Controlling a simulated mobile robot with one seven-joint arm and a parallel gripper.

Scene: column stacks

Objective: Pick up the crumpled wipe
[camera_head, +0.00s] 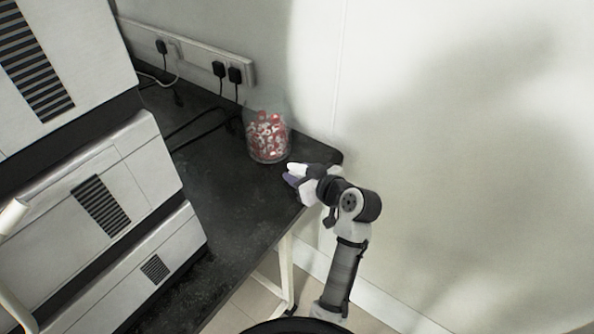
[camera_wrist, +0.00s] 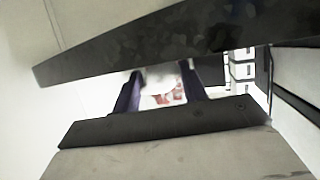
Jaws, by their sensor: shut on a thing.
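The crumpled wipe (camera_head: 297,169) is a small white piece at the tip of my gripper (camera_head: 292,175), near the bench's right end in the head view. In the wrist view the white wipe (camera_wrist: 158,77) sits between the two dark purple fingers of my gripper (camera_wrist: 160,82). The fingers are shut on it, one on each side. Much of the wipe is hidden by the fingers and the dark slab across the wrist view. I cannot tell whether it touches the bench.
A clear jar of red and white pieces (camera_head: 268,138) stands on the black bench (camera_head: 235,205) just beyond my gripper. Large white instruments (camera_head: 110,180) fill the left. Sockets with black plugs (camera_head: 228,72) and cables are at the back. A pale wall (camera_head: 450,150) is close on the right.

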